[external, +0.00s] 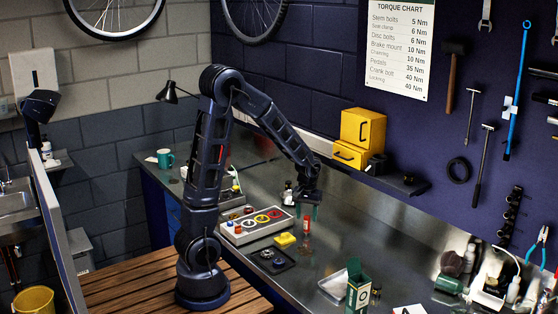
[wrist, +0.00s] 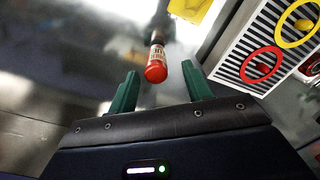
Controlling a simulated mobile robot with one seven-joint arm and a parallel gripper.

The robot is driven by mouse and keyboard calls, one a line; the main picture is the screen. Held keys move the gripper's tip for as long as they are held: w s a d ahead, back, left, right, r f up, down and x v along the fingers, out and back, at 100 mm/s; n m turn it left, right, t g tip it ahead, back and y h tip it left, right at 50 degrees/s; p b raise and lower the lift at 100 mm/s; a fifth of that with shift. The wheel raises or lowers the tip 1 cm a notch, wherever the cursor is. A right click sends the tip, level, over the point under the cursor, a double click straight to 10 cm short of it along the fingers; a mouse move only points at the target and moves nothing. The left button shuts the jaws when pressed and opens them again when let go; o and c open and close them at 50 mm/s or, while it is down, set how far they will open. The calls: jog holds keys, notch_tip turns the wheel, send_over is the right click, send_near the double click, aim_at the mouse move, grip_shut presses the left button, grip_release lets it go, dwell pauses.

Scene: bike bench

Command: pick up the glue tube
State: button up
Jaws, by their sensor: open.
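The glue tube is a small red tube with a pale printed label. In the wrist view the glue tube (wrist: 156,64) stands between and just beyond my two green fingertips, apart from both. In the external view the glue tube (external: 306,225) is on the metal bench, just below my gripper (external: 306,205). My gripper also shows in the wrist view (wrist: 160,85), with its fingers spread and nothing between them held. The tube's lower end is partly lost in dark shading in the wrist view.
A tray with coloured rings (external: 243,226) lies left of the tube. A yellow block (external: 285,239) and a dark tray (external: 270,258) are close by. A green box (external: 358,290) stands toward the front. Yellow bins (external: 362,127) are behind. Bare bench lies to the tube's right.

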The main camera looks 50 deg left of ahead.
aim_at(307, 225)
jog(key=shift+s+d+f, duration=0.1)
jog(key=shift+d+f, duration=0.05)
jog(key=shift+f, duration=1.15)
jog(key=shift+d+f, duration=0.15)
jog(key=shift+f, duration=1.15)
jog(key=c, duration=1.1)
